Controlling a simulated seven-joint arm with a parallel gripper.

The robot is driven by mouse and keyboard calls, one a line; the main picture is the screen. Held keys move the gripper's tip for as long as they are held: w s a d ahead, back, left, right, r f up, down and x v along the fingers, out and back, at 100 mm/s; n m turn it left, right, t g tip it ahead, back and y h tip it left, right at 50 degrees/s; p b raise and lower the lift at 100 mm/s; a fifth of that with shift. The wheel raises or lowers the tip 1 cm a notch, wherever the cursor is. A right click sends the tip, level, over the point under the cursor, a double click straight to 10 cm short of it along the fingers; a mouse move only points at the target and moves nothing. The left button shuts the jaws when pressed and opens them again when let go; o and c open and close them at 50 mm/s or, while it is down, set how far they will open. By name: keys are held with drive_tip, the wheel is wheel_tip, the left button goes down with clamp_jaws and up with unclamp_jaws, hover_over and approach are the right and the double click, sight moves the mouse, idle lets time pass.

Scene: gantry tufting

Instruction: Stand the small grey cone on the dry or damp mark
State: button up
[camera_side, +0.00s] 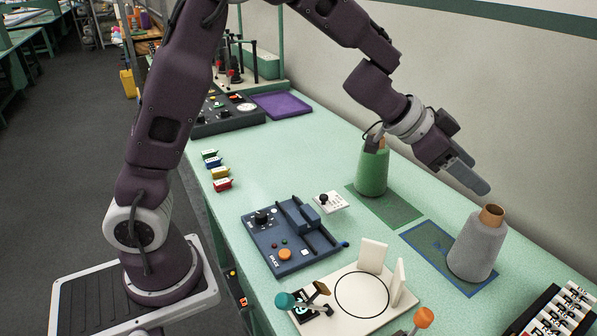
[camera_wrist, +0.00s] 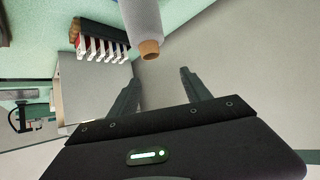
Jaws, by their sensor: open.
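The grey cone (camera_side: 477,248) stands upright on the right part of a blue-outlined mark (camera_side: 425,245) on the bench. Its copper-coloured top (camera_side: 492,213) is free. In the wrist view the cone (camera_wrist: 143,18) shows at the top, its tip pointing toward the fingers. My gripper (camera_side: 480,185) is open and empty, above the cone and behind it toward the wall; the fingers (camera_wrist: 158,85) are apart and not touching it. A green cone (camera_side: 373,170) stands on a green mark (camera_side: 395,209). I cannot read which mark is dry or damp.
A cream plate (camera_side: 330,322) with a black ring and two upright panels lies in front of the cones. A dark blue control box (camera_side: 290,238) stands left of it. A rack of white pieces (camera_side: 565,310) is at right. The wall (camera_side: 520,120) runs close behind.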

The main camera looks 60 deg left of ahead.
drive_tip(key=s+a+r+n+t+y, duration=0.3)
drive_tip(key=s+a+r+n+y, duration=0.15)
drive_tip(key=a+r, duration=0.55)
drive_tip(key=s+a+n+y, duration=0.2)
drive_tip(key=s+a+y, duration=0.25)
drive_tip(key=s, duration=0.35)
drive_tip(key=s+d+f+g+h, duration=0.1)
drive_tip(key=s+f+g, duration=0.2)
drive_tip(key=s, duration=0.8)
drive_tip(key=s+d+f+g+h, duration=0.1)
drive_tip(key=s+d+f+g, duration=0.1)
drive_tip(key=s, duration=1)
drive_tip(key=shift+f+n+g+h, duration=0.4)
drive_tip(key=shift+f+n+g, duration=0.05)
drive_tip(key=shift+f+g, duration=0.4)
